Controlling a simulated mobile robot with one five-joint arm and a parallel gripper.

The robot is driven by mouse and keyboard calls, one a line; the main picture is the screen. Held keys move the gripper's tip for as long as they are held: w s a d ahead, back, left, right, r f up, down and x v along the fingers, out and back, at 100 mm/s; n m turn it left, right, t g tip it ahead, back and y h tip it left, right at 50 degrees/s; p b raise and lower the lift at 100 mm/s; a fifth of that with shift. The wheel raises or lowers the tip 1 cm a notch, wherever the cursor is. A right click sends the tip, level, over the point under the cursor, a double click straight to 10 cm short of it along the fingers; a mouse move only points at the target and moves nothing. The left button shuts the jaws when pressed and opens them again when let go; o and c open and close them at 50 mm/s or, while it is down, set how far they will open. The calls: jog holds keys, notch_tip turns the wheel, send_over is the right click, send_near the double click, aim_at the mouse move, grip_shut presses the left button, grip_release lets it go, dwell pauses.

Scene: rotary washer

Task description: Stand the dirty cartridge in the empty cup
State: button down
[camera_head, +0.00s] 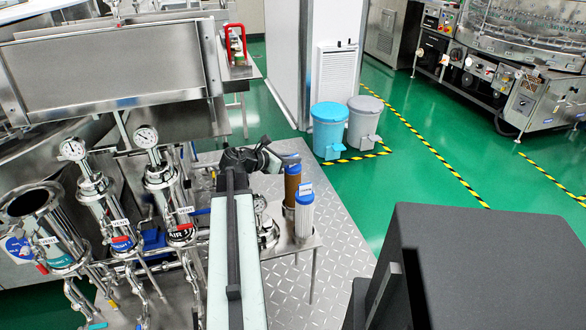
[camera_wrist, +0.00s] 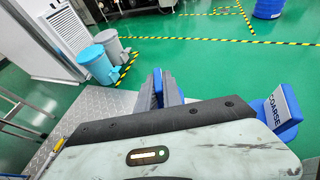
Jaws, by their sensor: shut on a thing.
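The dirty cartridge (camera_head: 292,187) is a brown cylinder with a blue top, upright or nearly so above the small steel side table (camera_head: 313,242). My gripper (camera_head: 281,160) is shut on its blue top. In the wrist view my gripper's dark fingers (camera_wrist: 162,90) show a narrow strip of blue beside them; most of the cartridge is hidden. A clean white cartridge (camera_head: 304,218) with a blue cap stands right in front of it. Its tag, reading COARSE, shows in the wrist view (camera_wrist: 279,106). I cannot make out the empty cup on the side table.
An open steel housing (camera_head: 30,203) stands at the left beside closed housings with gauges (camera_head: 145,137). A steel lid with a gauge (camera_head: 266,232) sits on the side table, left of the cartridges. Two bins (camera_head: 328,130) stand on the floor behind. A dark box (camera_head: 480,270) fills the front right.

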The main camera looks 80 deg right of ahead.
jog(key=shift+f, duration=0.45)
jog(key=c, duration=1.5)
grip_release()
jog(key=shift+r+p, duration=0.2)
jog(key=shift+p, duration=0.1)
jog(key=p+v, duration=0.4)
jog(key=v, duration=0.8)
